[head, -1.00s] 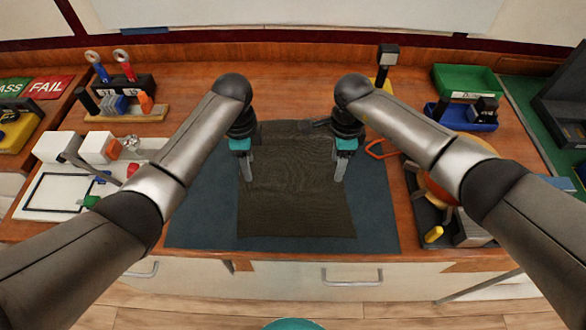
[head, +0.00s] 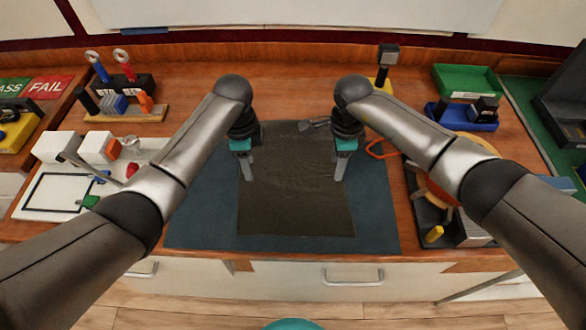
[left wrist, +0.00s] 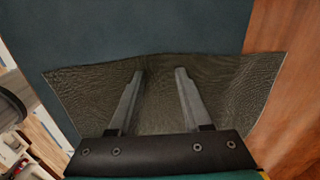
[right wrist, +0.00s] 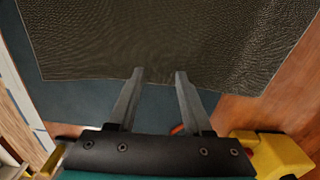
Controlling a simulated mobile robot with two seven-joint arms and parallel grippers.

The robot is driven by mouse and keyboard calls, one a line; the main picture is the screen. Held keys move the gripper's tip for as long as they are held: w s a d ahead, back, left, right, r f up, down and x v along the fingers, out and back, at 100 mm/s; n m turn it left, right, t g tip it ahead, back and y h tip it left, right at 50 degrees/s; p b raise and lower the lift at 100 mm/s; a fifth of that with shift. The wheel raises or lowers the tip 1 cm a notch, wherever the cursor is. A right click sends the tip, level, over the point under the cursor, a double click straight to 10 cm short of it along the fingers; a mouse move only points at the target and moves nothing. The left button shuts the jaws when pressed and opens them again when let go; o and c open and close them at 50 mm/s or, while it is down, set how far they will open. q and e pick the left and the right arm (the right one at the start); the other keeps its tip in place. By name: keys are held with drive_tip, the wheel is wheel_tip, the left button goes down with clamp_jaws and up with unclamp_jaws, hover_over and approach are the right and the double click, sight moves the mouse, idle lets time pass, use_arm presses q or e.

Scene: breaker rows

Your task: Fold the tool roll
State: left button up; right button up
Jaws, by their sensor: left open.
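The tool roll (head: 295,195) is a dark brown, textured cloth lying spread on a blue-grey mat (head: 200,215). My left gripper (head: 250,178) is over its left edge, and my right gripper (head: 339,178) is near its right edge. In the left wrist view the fingers (left wrist: 160,75) are apart, with the cloth (left wrist: 75,90) beneath and between them. In the right wrist view the fingers (right wrist: 158,75) are also apart, with their tips by the cloth's edge (right wrist: 150,45) and bare mat between them. Grey metal tools (head: 314,124) show at the cloth's far edge.
An orange-handled tool (head: 376,150) lies right of the mat. A dark tray (head: 430,210) with a round item is further right. A green bin (head: 466,80) stands behind it. A white board (head: 50,195) with small parts is at left. Mat shows bare on both sides of the cloth.

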use_arm(q)
clamp_jaws()
use_arm(e)
drive_tip(key=shift+f, duration=0.1)
clamp_jaws()
idle(0.6)
